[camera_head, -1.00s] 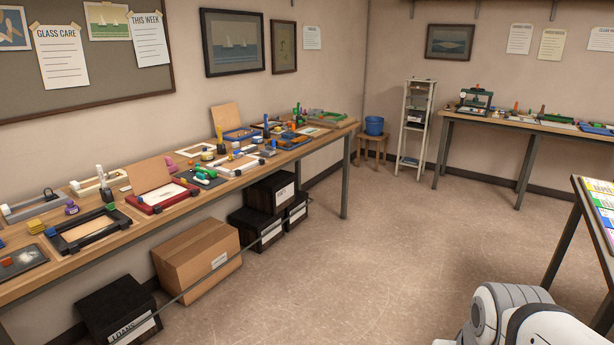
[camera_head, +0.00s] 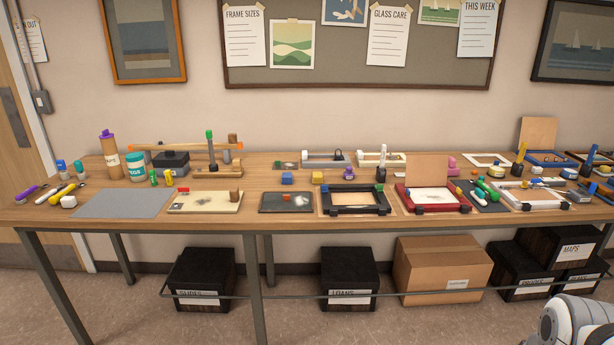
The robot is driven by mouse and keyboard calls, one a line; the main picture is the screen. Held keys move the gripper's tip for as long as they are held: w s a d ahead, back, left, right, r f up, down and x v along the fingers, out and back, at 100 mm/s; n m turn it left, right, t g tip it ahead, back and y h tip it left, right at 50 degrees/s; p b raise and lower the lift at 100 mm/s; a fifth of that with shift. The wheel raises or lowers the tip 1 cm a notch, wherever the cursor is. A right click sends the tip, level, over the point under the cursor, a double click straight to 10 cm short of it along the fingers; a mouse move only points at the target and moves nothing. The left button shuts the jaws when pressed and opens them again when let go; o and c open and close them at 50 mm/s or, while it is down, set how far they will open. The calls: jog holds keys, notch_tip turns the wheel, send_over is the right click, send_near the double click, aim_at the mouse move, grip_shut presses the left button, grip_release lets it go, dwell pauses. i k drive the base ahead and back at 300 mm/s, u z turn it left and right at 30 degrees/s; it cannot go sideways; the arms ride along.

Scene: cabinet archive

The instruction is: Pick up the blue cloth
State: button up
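I cannot make out a blue cloth for certain. A small blue block-like item (camera_head: 287,178) lies on the long wooden table (camera_head: 255,205), left of a similar yellow one (camera_head: 318,177). It is too small to tell whether it is folded cloth. Another small blue item (camera_head: 569,173) lies at the right, near a blue frame (camera_head: 550,159). My gripper is not in view. Only a white rounded part of my own arm (camera_head: 575,322) shows at the bottom right corner.
The table holds a grey mat (camera_head: 122,203), a black frame (camera_head: 354,200), a red frame (camera_head: 432,199) and many small tools. Black boxes (camera_head: 349,273) and a cardboard box (camera_head: 440,265) stand underneath, behind a low rail. Open floor shows in front.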

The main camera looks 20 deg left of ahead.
aim_at(287, 177)
jog(key=u, duration=0.7)
jog(key=i, duration=1.5)
jog(key=u, duration=0.55)
jog(key=i, duration=0.85)
jog(key=u, duration=0.15)
